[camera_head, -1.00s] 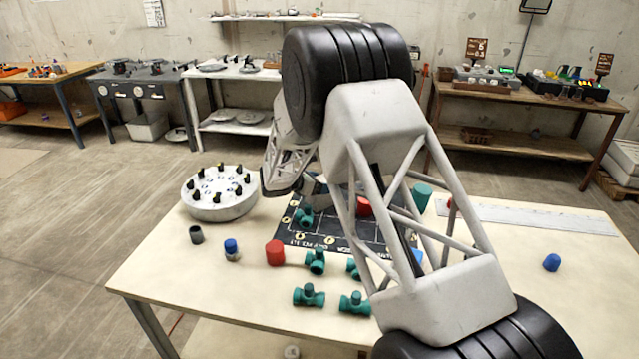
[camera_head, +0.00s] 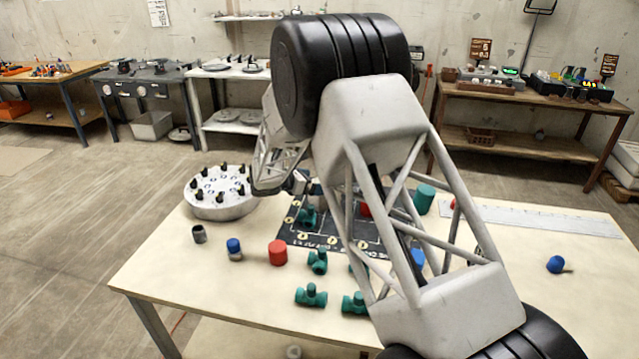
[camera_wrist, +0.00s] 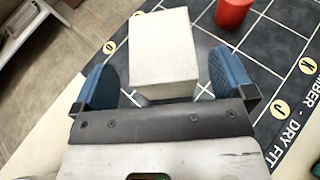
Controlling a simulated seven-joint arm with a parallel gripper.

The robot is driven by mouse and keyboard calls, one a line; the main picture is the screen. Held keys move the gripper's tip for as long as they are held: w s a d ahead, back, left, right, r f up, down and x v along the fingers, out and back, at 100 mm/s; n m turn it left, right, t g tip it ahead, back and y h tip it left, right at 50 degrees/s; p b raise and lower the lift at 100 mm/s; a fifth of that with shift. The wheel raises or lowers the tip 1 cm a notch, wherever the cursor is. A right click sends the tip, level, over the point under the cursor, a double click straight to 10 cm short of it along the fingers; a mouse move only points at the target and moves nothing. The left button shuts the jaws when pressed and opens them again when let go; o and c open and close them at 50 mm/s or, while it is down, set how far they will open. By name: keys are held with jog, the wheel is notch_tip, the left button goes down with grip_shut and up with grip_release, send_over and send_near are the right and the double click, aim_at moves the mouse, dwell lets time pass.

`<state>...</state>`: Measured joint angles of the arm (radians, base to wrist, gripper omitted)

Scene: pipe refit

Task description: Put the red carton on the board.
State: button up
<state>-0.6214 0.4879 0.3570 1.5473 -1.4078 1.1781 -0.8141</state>
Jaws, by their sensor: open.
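In the wrist view a plain pale grey-white box (camera_wrist: 163,50) stands at the board, between the two blue fingers of my gripper (camera_wrist: 162,78). The fingers are open, with a gap visible on each side of the box. The black board (camera_wrist: 275,60) has white grid lines and yellow round marks. I see no red carton that I can tell for sure. A red cylinder (camera_wrist: 232,12) stands on the board beyond the box. In the head view my gripper (camera_head: 298,184) is over the board's back left part, largely hidden by my arm.
Left of the board are a round grey carousel (camera_head: 220,207) with black pegs, a grey cup (camera_head: 199,234), a blue-capped piece (camera_head: 235,250) and a red cylinder (camera_head: 278,252). Several green pipe fittings (camera_head: 311,296) lie in front. A ruler (camera_head: 540,217) and blue piece (camera_head: 556,264) lie right.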

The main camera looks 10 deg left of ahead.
jog(key=v, duration=0.7)
jog(key=shift+s, duration=0.15)
jog(key=shift+r, duration=0.15)
dwell(0.6)
jog(key=s+d+r+m+g+y, duration=0.15)
jog(key=s+d+r+m, duration=0.35)
jog(key=d, duration=0.6)
jog(key=s+d+r+m+g, duration=0.35)
jog(key=s+d+r, duration=0.35)
jog(key=d, duration=0.4)
jog(key=s+d+r+m+g+y, duration=0.15)
jog(key=s+d+r+m, duration=0.4)
jog(key=d, duration=0.55)
jog(key=s+d+r+m+g+y, duration=0.1)
jog(key=s+d+r+m, duration=0.15)
jog(key=s+d, duration=0.35)
jog(key=s+d+r+m+g+y, duration=0.1)
jog(key=s+d+m+y, duration=0.15)
jog(key=s, duration=0.65)
jog(key=s+d+f+m+y, duration=0.1)
jog(key=s+m, duration=0.3)
jog(key=s, duration=0.5)
jog(key=s+d+f+m+t+y, duration=0.1)
jog(key=s+d+m+y, duration=0.1)
jog(key=s, duration=0.7)
jog(key=shift+d+m, duration=0.8)
jog(key=shift+m, duration=0.3)
